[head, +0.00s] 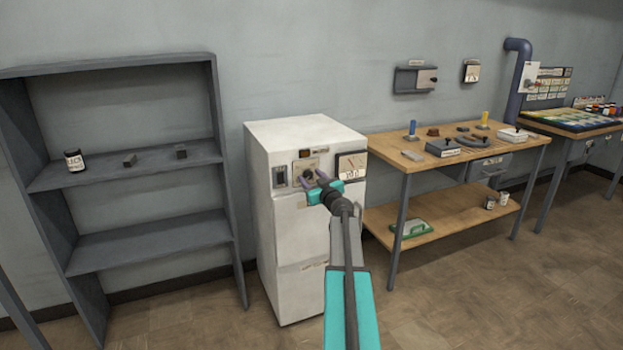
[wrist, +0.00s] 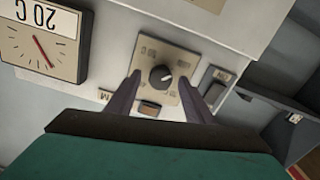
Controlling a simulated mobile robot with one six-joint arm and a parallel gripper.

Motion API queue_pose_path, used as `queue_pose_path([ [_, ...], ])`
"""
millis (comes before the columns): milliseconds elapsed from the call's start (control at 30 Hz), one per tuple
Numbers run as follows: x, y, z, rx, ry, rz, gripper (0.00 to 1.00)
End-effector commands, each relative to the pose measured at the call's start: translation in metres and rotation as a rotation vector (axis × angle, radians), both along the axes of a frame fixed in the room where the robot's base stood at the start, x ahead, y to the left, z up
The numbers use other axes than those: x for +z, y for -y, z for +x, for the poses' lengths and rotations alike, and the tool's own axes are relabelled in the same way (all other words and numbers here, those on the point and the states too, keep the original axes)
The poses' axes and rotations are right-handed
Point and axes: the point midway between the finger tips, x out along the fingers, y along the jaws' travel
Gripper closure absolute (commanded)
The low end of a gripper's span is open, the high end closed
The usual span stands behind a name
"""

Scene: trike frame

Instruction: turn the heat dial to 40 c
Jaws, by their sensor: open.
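The heat dial (wrist: 161,76) is a round dark knob with a pale pointer mark on a tan plate, on the front of a white cabinet (head: 305,245). My gripper (wrist: 160,88) is open, with one finger on each side of the dial and no visible contact. In the head view my gripper (head: 309,178) is at the panel and partly covers the dial.
A dark switch (wrist: 214,84) and a small orange lamp or button (wrist: 150,109) flank the dial plate. A grey shelf (head: 130,175) stands left of the cabinet, and a wooden workbench (head: 405,178) with tools stands right. Open floor lies in front.

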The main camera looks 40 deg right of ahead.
Motion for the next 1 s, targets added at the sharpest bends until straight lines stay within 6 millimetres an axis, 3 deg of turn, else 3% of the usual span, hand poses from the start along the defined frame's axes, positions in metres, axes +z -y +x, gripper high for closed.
queue_pose_path([
  [167,-0.0002,-0.0003,0.0000,0.000,0.000,0.000,0.52],
  [433,-0.0002,-0.0003,0.0000,0.000,0.000,0.000,0.93],
  [1000,-0.0021,0.0006,-0.0007,-0.003,0.036,0.086,0.93],
])
